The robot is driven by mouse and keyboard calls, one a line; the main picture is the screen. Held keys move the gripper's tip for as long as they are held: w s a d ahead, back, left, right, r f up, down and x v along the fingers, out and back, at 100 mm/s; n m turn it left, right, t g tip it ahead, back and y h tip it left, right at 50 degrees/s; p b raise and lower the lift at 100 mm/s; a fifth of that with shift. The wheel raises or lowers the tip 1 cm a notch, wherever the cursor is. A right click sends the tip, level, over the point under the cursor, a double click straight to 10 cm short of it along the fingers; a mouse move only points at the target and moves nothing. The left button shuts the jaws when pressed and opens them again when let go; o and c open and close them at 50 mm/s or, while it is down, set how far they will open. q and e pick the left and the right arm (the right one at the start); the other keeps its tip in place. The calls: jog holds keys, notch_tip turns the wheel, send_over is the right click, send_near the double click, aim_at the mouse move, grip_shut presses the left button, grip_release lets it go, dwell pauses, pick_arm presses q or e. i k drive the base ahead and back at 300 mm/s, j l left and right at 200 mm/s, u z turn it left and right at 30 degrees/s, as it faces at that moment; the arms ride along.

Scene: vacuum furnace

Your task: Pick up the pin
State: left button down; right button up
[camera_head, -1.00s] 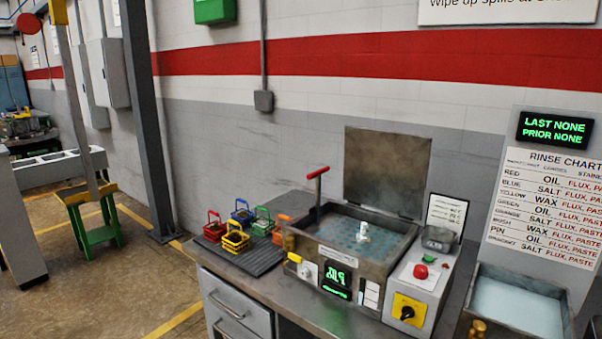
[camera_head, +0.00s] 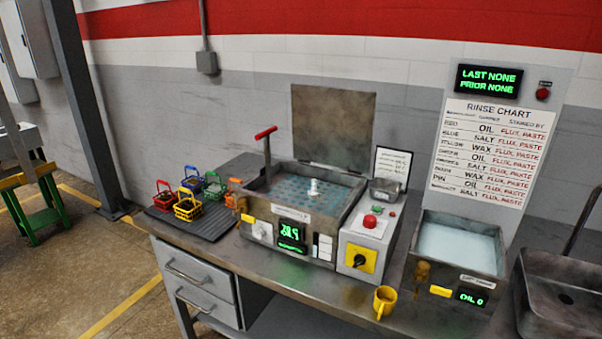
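I cannot make out the pin with certainty. A small white upright piece (camera_head: 314,187) stands in the middle of the square bath (camera_head: 262,208) with blue-green liquid; I cannot tell what it is. A small grey metal box (camera_head: 384,193) sits on the control unit right of the bath, and its contents are too small to tell. The rinse chart (camera_head: 491,150) on the wall panel has a row that seems to read PIN. Neither of my grippers is in view.
Several coloured wire baskets (camera_head: 188,208) stand on a dark mat (camera_head: 205,229) left of the bath. A red-handled lever (camera_head: 266,133) rises at the bath. A rinse tank (camera_head: 455,260), yellow mug (camera_head: 384,302) and sink (camera_head: 560,300) lie rightward. Floor is open at left.

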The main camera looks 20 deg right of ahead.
aim_at(314, 193)
jog(key=i+j+z, duration=0.1)
jog(key=z, duration=0.35)
jog(key=i+j+z, duration=0.2)
jog(key=z, duration=0.25)
jog(key=i+j+z, duration=0.1)
jog(key=z, duration=0.3)
jog(key=j, duration=0.1)
